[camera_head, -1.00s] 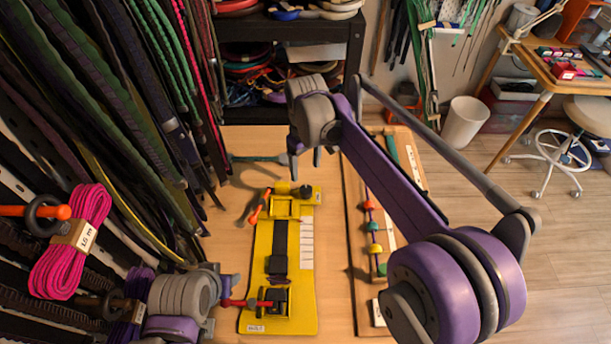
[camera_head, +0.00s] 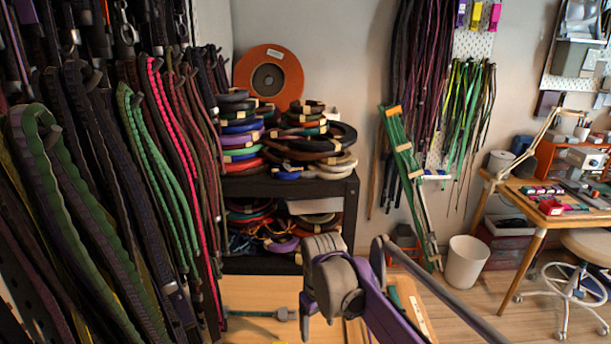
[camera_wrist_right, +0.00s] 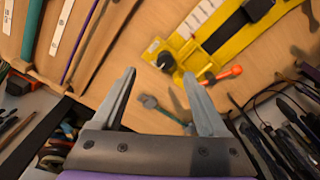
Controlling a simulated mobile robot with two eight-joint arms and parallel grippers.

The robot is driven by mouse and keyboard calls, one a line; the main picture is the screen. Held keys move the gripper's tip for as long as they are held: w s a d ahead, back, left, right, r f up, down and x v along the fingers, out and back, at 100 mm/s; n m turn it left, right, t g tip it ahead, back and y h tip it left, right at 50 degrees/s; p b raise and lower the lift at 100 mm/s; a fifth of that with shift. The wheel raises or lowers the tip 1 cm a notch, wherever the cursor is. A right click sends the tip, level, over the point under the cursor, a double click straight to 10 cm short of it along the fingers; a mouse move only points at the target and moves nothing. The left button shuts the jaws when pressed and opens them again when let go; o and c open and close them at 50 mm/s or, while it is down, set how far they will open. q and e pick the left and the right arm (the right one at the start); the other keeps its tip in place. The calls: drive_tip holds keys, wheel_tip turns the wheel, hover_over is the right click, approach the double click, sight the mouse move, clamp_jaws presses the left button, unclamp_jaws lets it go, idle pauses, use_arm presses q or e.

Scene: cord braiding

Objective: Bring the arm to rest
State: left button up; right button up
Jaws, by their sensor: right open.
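My right arm comes in from the lower right in the head view, purple with a grey wrist. Its gripper (camera_head: 318,312) hangs over the wooden table (camera_head: 245,292), with the fingertips near the bottom edge. In the right wrist view the two grey fingers of this gripper (camera_wrist_right: 163,88) stand wide apart with nothing held between them. A grey-green tool (camera_wrist_right: 150,102) lies on the table beyond the gap; it also shows in the head view (camera_head: 285,314). My left gripper is out of view.
A yellow jig (camera_wrist_right: 215,45) and an orange-handled tool (camera_wrist_right: 222,75) lie on the table. A black shelf (camera_head: 285,187) with coiled cords stands behind. Straps (camera_head: 130,200) hang densely at left. A white bin (camera_head: 466,262) and stool (camera_head: 590,245) stand right, with open floor between.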

drive_tip(key=s+d+r+m+t+p, duration=0.2)
drive_tip(key=s+d+r+m+p, duration=0.1)
drive_tip(key=s+d, duration=0.7)
drive_tip(key=s+d+f+m+t, duration=0.1)
drive_tip(key=s, duration=0.3)
drive_tip(key=s+d+f+m+t+p, duration=0.1)
drive_tip(key=s+d, duration=0.1)
drive_tip(key=s, duration=0.2)
drive_tip(key=s+d+f+m+p, duration=0.1)
drive_tip(key=s+m, duration=0.1)
drive_tip(key=s, duration=0.2)
drive_tip(key=shift+s+d+f+t, duration=0.4)
drive_tip(key=shift+s+f, duration=0.1)
drive_tip(key=shift+s, duration=0.05)
